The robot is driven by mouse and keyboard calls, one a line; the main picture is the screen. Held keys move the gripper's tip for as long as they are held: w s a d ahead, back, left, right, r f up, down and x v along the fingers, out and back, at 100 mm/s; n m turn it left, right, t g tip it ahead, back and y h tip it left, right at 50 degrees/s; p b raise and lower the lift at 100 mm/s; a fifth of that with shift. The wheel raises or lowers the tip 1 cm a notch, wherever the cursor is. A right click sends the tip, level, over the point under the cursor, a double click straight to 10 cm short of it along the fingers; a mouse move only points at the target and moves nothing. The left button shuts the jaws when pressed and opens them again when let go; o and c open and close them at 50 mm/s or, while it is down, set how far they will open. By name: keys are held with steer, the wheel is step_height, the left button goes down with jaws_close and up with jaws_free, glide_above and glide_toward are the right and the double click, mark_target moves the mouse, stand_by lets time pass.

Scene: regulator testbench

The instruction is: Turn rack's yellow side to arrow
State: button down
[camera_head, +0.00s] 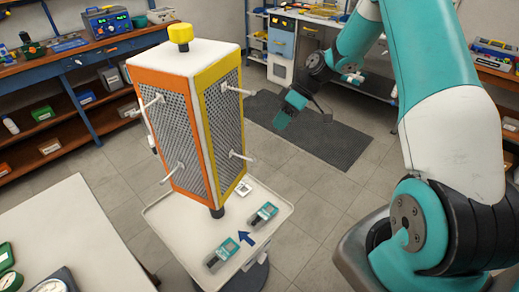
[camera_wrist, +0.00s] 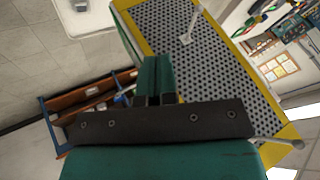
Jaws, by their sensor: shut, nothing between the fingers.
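The rack (camera_head: 184,116) is a tall white-framed box with perforated panels and a yellow knob on top. Its orange-framed side (camera_head: 170,130) faces front left and its yellow-framed side (camera_head: 222,120) faces right. Pegs stick out of both sides. A blue arrow (camera_head: 246,238) on the white tray below points up and left towards the rack. It lies in front of the lower corner between orange and yellow. My gripper (camera_head: 291,108) is shut and empty, right of the yellow side and apart from it. In the wrist view, the yellow side (camera_wrist: 215,70) fills the right beside my fingers (camera_wrist: 157,82).
Two teal-and-grey devices (camera_head: 221,254) (camera_head: 264,215) lie on the tray (camera_head: 160,226) either side of the arrow. A white table (camera_head: 85,235) with gauges stands front left. Benches line the back. A dark mat (camera_head: 310,134) lies on open floor right of the rack.

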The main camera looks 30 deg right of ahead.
steer(key=s+a+f+p, duration=0.2)
steer(key=a+f+p, duration=0.2)
steer(key=a+f, duration=0.2)
steer(key=shift+a+p, duration=0.3)
steer(key=shift+a, duration=0.75)
steer(key=shift+f, duration=0.1)
